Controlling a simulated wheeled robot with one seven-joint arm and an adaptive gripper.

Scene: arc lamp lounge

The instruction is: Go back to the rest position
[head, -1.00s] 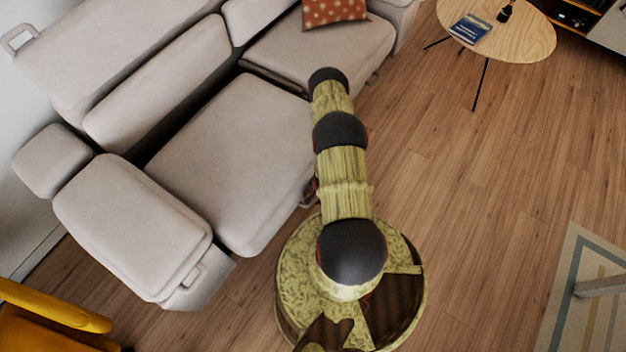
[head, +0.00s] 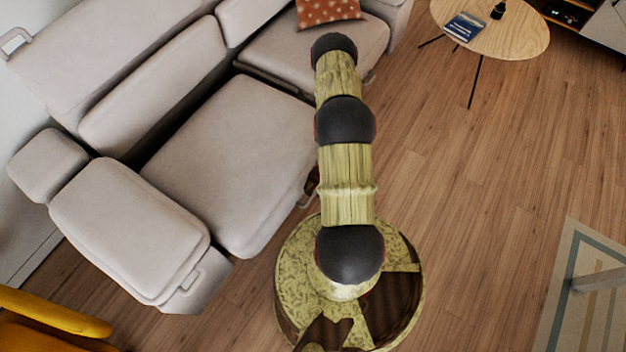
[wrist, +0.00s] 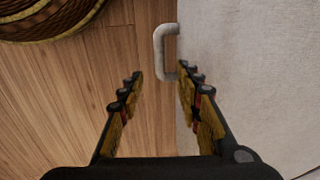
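My gripper (wrist: 158,85) shows in the wrist view with its two fingers apart and nothing between them. It points down over the wooden floor, close to the side of the grey sofa (wrist: 240,60). A light sofa handle (wrist: 160,52) shows just beyond the fingertips; I cannot tell whether a finger touches it.
A round wooden table (head: 500,38) with a blue book (head: 465,26) and a small dark bottle (head: 498,10) stands at the back right. A striped rug (head: 585,300) lies at the right, a yellow chair (head: 50,315) at the lower left. The wooden floor (head: 480,190) between is clear.

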